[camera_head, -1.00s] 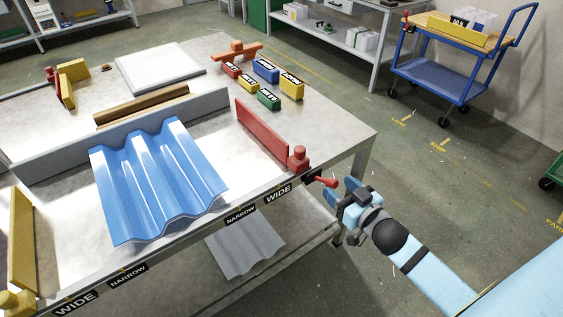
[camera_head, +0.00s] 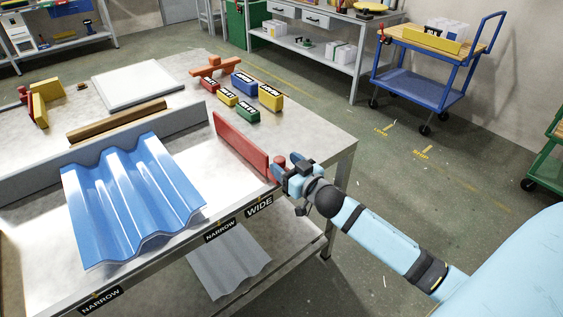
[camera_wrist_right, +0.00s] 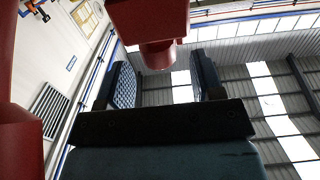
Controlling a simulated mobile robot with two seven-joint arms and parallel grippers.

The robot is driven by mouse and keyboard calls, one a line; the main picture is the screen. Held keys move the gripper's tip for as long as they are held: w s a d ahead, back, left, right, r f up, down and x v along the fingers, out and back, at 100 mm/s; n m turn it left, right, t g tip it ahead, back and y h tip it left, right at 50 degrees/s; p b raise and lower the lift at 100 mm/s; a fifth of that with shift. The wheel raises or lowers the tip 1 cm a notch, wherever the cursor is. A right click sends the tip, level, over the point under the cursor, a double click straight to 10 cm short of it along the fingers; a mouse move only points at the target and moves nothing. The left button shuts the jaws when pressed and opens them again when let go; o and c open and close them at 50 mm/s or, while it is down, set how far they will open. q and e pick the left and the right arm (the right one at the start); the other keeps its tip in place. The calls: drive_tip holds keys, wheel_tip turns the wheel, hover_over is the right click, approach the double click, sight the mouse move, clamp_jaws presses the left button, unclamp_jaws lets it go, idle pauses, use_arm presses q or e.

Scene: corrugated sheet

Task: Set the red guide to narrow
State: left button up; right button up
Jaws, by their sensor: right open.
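The red guide (camera_head: 240,143) is an upright red plate on the table, beyond the right edge of the blue corrugated sheet (camera_head: 130,200). Its front end is at the WIDE label (camera_head: 259,206), right of a NARROW label (camera_head: 221,230). My right gripper (camera_head: 284,166) is at the guide's front end and largely hides its red post and handle. In the right wrist view, its two dark fingers (camera_wrist_right: 164,80) are apart, with a red round end (camera_wrist_right: 157,55) showing between and beyond them; I cannot tell whether they touch it. My left gripper is not in view.
A grey rail (camera_head: 110,137) runs behind the blue sheet, with a brown bar (camera_head: 116,121) behind it. Small coloured labelled blocks (camera_head: 240,97) stand beyond the guide. A grey sheet (camera_head: 228,262) lies below the table.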

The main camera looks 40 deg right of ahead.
drive_tip(key=shift+w+a, duration=0.1)
drive_tip(key=shift+w, duration=0.95)
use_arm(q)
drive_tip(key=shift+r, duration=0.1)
